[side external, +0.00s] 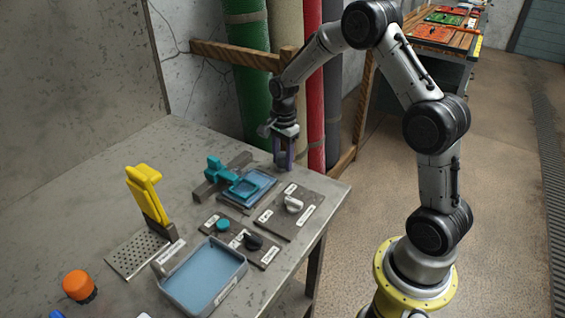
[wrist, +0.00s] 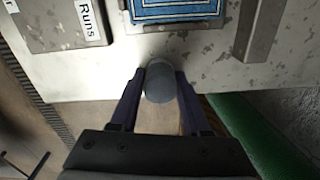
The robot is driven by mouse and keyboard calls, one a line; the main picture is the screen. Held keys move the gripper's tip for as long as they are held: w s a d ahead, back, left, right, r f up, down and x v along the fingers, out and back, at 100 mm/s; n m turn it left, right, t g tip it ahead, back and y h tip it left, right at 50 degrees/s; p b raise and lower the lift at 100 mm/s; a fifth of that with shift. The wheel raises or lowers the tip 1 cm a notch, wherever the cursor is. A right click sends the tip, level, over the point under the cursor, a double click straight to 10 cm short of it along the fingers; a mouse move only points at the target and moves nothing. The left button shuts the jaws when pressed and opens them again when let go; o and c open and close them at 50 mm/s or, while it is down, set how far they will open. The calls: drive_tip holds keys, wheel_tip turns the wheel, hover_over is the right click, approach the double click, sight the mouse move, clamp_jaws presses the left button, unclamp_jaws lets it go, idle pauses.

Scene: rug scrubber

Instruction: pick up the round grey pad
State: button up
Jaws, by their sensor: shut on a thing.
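The round grey pad (wrist: 162,84) shows in the wrist view between the two dark purple fingers of my gripper (wrist: 161,73). My gripper is shut on it, with a finger on each side. In the side view my gripper (side external: 284,164) points down near the back right edge of the grey table (side external: 325,184). The pad cannot be made out clearly there between the fingers. How high the pad is above the table is hard to tell.
A plate with a white knob (side external: 293,204) is in front. A yellow lever (side external: 147,195), blue tray (side external: 203,275) and orange knob (side external: 79,286) stand left. Rolled rugs (side external: 247,90) stand behind.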

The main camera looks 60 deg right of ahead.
sight(282, 154)
clamp_jaws()
drive_tip(key=shift+r, duration=0.5)
wheel_tip(282, 154, up, 2)
drive_tip(key=shift+w+r, duration=0.1)
drive_tip(key=shift+r, duration=0.05)
drive_tip(key=s+a+r, duration=0.4)
drive_tip(key=s+r, duration=0.5)
drive_tip(key=s, duration=0.4)
drive_tip(key=shift+s+a+r, duration=0.15)
drive_tip(key=shift+s+r, duration=0.1)
drive_tip(key=shift+r, duration=0.1)
